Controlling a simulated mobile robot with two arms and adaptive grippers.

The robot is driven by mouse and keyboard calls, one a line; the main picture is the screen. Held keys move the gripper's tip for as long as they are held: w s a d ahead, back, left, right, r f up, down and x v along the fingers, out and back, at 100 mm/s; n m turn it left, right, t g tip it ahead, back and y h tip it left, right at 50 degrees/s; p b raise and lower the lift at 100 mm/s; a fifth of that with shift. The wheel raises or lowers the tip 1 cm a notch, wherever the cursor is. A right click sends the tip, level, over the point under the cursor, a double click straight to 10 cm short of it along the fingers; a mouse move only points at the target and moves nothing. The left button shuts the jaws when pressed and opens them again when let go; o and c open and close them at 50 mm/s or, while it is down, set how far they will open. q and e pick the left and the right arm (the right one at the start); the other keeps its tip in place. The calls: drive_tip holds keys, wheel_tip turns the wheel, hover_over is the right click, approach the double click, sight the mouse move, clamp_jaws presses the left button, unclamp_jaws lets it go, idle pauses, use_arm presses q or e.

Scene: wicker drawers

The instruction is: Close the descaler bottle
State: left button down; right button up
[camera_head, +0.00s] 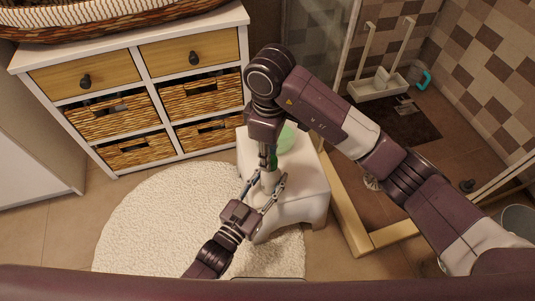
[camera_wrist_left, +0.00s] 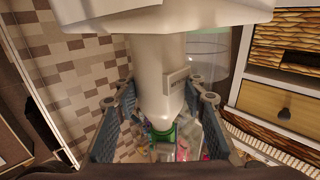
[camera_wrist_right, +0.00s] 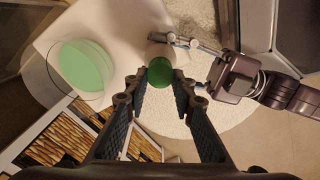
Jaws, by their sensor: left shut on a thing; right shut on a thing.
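The white descaler bottle (camera_head: 269,181) stands upright on a white stool (camera_head: 305,190). In the left wrist view the bottle (camera_wrist_left: 156,80) appears upside down with a label on its side. My left gripper (camera_head: 266,182) holds its body between both fingers. The green cap (camera_wrist_right: 160,72) is between the fingertips of my right gripper (camera_wrist_right: 160,84), which reaches down from above. The cap also shows in the left wrist view (camera_wrist_left: 163,135), at the bottle's neck end. How far it is screwed on cannot be told.
A clear bowl with green contents (camera_wrist_right: 80,67) stands on the stool close to the bottle. A drawer cabinet (camera_head: 150,100) is behind on the left. A round white rug (camera_head: 150,225) lies on the floor. A shower frame (camera_head: 345,205) is on the right.

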use_arm(q)
drive_tip(key=shift+w+a, duration=0.1)
drive_tip(key=shift+a, duration=0.1)
use_arm(e)
drive_tip(key=shift+s+d+f, duration=0.1)
drive_tip(key=shift+d+f, duration=0.05)
drive_tip(key=shift+d, duration=0.1)
drive_tip(key=o, duration=0.8)
drive_tip(key=shift+c, duration=0.5)
